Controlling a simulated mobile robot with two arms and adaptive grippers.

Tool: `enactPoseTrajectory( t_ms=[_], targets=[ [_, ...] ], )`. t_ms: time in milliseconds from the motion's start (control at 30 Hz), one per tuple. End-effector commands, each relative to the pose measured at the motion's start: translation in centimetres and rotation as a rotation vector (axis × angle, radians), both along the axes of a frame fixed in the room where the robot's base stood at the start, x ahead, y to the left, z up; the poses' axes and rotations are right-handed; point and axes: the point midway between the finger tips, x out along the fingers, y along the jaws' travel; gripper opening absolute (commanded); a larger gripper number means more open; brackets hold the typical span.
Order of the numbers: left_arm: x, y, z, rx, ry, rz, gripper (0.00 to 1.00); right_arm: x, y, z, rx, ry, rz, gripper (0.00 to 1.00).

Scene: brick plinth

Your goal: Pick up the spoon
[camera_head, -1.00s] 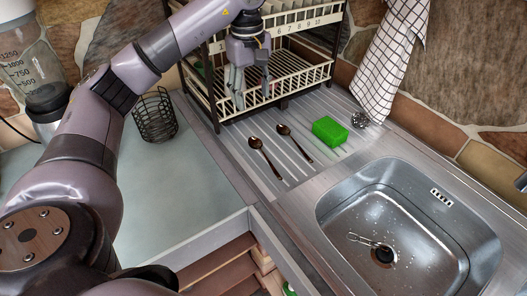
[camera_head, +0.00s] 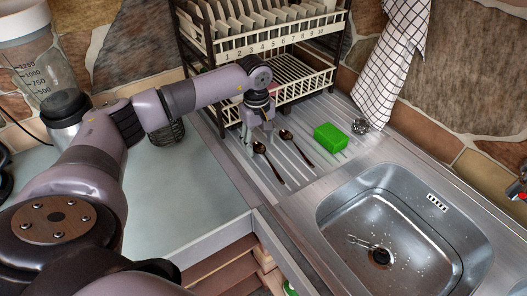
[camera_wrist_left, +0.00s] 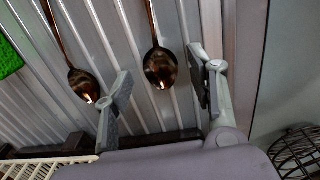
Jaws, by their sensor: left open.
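Two dark bronze spoons lie on the ribbed metal drainboard. The left spoon (camera_head: 270,163) has its bowl toward the rack, just below my left gripper (camera_head: 260,139). The right spoon (camera_head: 297,150) lies beside it, nearer the green sponge. My left gripper is open and empty, pointing down. In the left wrist view, the left spoon's bowl (camera_wrist_left: 160,67) appears between the two open fingers (camera_wrist_left: 163,88), with no clear contact. The other spoon (camera_wrist_left: 83,84) lies outside the fingers, to the left. My right gripper is not in view.
A dish rack (camera_head: 306,89) stands close behind the gripper. A green sponge (camera_head: 330,137) and a metal scrubber (camera_head: 360,126) lie to the right. The sink (camera_head: 330,205) is at lower right. A wire basket (camera_head: 167,130) stands left, partly behind my arm. A checked towel (camera_head: 385,70) hangs behind.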

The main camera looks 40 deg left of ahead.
Motion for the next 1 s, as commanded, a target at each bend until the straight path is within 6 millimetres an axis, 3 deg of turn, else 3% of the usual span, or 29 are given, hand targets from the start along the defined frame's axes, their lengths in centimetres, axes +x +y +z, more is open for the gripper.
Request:
enactPoseTrajectory(
  t_ms=[133,367,1000],
  targets=[
    [-0.03,-0.07,-1.25,0.000,0.001,-0.001,0.52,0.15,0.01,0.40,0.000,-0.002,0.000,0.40],
    [-0.01,-0.05,-1.41,0.001,0.000,-0.001,0.52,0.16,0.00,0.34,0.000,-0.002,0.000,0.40],
    [-0.01,-0.03,-1.35,0.001,0.000,0.000,0.09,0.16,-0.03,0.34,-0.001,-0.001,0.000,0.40]
  ],
)
